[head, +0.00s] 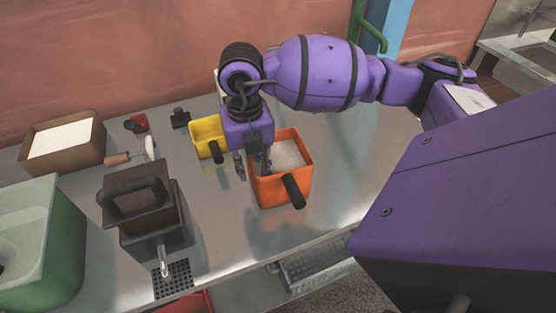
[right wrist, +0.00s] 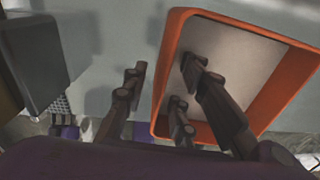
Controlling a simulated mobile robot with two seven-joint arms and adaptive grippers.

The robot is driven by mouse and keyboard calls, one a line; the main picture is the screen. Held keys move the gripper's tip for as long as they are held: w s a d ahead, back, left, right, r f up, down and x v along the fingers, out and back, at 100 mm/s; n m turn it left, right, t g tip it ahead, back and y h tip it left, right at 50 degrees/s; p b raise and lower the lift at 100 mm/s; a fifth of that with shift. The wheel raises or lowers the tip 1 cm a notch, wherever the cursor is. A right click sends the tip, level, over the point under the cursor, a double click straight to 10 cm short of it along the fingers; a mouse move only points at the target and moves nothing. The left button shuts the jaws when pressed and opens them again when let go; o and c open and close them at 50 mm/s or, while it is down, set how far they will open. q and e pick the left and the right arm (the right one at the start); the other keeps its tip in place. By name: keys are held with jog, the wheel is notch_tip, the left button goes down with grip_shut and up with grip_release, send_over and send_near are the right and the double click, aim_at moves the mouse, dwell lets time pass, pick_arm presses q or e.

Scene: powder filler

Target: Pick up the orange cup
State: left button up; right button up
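The orange cup (head: 265,188) is a square container with a black handle and pale powder inside, standing on the metal table. My right gripper (head: 252,166) is at its left wall, pointing down, with one finger outside the cup and the other over its inside. The right wrist view shows the open fingers (right wrist: 165,90) apart on either side of the cup's left wall (right wrist: 166,80). I cannot tell whether either finger touches the wall. My left gripper is not in view.
A yellow cup (head: 207,128) stands just left of my right gripper. A dark machine with a handle (head: 150,205), a green container (head: 62,245) and a wooden box of white powder (head: 95,130) are further left. The table (head: 330,215) right of the orange cup is clear.

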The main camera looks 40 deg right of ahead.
notch_tip(320, 180, down, 2)
jog(key=shift+s, duration=0.15)
jog(key=shift+d+f, duration=0.1)
jog(key=shift+f, duration=0.1)
grip_shut()
jog(key=shift+r, duration=0.2)
